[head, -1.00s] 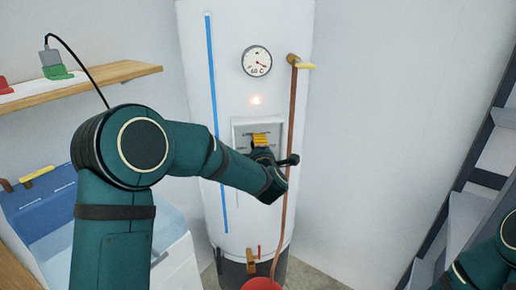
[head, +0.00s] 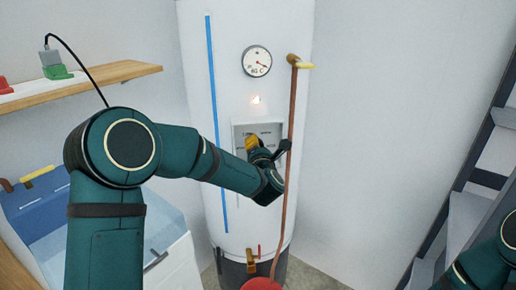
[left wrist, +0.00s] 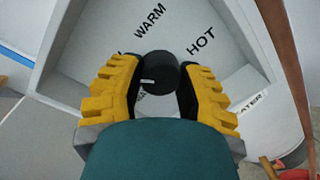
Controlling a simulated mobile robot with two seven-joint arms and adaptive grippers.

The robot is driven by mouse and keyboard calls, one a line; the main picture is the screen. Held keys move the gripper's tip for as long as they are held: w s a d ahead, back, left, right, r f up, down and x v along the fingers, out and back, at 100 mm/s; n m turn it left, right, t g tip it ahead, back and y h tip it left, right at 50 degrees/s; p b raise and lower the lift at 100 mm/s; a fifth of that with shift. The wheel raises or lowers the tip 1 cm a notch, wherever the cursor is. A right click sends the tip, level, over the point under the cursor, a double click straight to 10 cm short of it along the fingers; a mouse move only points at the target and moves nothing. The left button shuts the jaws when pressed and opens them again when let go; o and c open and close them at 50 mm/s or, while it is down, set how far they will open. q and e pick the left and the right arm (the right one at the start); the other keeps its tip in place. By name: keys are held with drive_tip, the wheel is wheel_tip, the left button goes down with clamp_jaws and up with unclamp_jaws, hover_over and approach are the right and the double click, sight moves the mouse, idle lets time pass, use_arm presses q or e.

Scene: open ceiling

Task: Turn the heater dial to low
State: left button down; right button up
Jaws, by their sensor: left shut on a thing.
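The white heater tank (head: 290,25) stands in the middle of the head view, with a recessed dial panel (head: 276,130) on its front. My left gripper (head: 253,145) is at this panel. In the left wrist view the black heater dial (left wrist: 160,72) sits between the yellow fingers of my left gripper (left wrist: 160,85), which is shut on it. A white mark on the dial points left in that view. The labels WARM and HOT are readable beyond the dial; another label at the left is mostly hidden by a finger. My right gripper is out of view.
A copper pipe (head: 290,130) runs down just right of the panel, close to my left wrist. A gauge (head: 257,61) and a small glowing light (head: 256,100) are above. A wooden shelf (head: 110,78) is at left, a grey ladder-like frame (head: 470,210) at right.

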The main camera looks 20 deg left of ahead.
use_arm(q)
drive_tip(key=shift+r, duration=0.15)
drive_tip(key=c, duration=0.5)
unclamp_jaws()
drive_tip(key=shift+a, duration=0.1)
drive_tip(key=v, duration=1.2)
